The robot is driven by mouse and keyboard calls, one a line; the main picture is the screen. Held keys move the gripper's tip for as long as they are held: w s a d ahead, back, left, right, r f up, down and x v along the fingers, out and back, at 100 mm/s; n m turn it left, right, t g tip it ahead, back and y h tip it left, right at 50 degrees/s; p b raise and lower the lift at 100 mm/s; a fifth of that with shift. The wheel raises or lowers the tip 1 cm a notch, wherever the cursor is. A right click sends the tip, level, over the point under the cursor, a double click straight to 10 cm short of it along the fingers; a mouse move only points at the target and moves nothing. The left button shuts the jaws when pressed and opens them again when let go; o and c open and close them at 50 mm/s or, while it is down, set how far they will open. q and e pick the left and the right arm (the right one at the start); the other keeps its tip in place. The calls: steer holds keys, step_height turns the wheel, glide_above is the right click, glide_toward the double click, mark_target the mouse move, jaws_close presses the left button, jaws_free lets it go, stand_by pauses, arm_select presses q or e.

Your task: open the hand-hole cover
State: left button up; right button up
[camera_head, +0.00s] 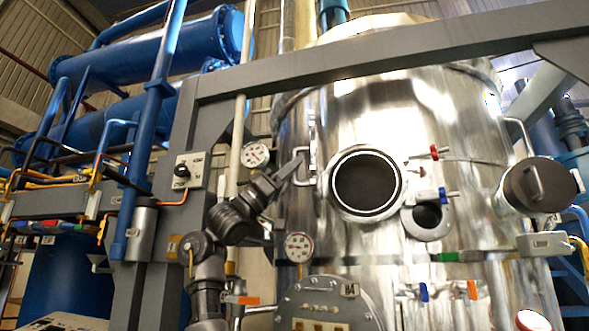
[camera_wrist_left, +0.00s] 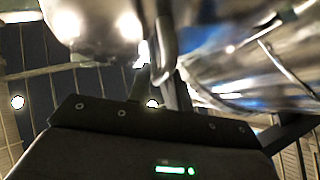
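A round flanged port (camera_head: 365,183) with a dark centre faces me on the shiny steel tank; I cannot tell whether it is glass or an opening. A round grey cover (camera_head: 540,186) with a bar handle stands on the tank's right side and looks shut. My left gripper (camera_head: 296,168) is at the tank's left side, next to a pale D-shaped handle (camera_head: 303,180). I cannot tell whether it touches the handle or how its fingers stand. In the left wrist view my gripper's dark body fills the bottom, with blurred bright metal above. My right gripper is not in view.
Two gauges (camera_head: 256,154) (camera_head: 299,246) sit near my left arm. A smaller dark port (camera_head: 428,218) and a red-handled valve (camera_head: 433,152) are right of the large port. Blue pipes stand at left.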

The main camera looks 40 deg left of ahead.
arm_select(q)
steer(key=b+v, duration=0.4)
steer(key=v, duration=0.5)
steer(key=shift+f+b, duration=0.15)
steer(key=shift+b, duration=0.15)
steer(key=shift+s+a, duration=0.1)
steer(key=shift+a, duration=0.05)
